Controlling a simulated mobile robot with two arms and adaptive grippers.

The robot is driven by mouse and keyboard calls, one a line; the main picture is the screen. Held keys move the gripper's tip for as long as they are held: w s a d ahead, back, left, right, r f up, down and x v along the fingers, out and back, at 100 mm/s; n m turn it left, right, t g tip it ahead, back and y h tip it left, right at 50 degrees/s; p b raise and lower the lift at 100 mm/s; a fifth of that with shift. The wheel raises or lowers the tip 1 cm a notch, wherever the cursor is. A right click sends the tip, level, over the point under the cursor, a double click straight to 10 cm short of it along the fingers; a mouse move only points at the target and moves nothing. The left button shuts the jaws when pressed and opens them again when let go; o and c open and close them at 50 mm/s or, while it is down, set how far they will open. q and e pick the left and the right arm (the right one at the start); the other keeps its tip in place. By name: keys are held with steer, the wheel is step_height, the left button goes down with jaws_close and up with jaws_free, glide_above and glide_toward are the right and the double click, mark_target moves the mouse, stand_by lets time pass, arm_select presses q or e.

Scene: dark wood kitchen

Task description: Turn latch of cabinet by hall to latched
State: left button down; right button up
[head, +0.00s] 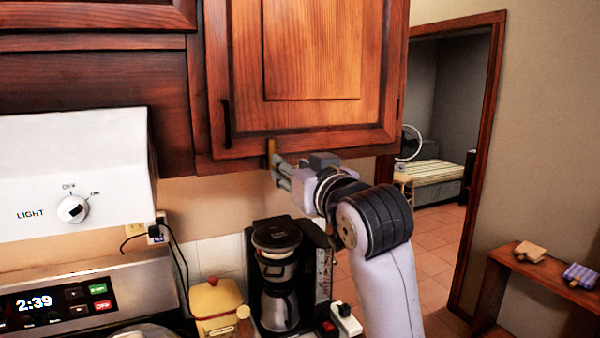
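The cabinet by the hall (312,50) is an upper wooden cabinet beside the doorway, and its door looks closed. A small brass latch (270,150) stands upright at the bottom edge of the door, near its left corner. My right gripper (277,172) comes in from the lower right, with its fingertips at the lower end of the latch. I cannot tell whether they touch it, or whether the fingers are open or shut. My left gripper is not in view.
A black coffee maker (280,270) and a yellow-and-red container (216,303) stand below the cabinet. A stove with a display (60,303) is at left, under a white hood (75,170). At right are a doorway (480,160) and a wooden shelf (550,270).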

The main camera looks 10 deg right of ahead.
steer(key=shift+v, duration=1.4)
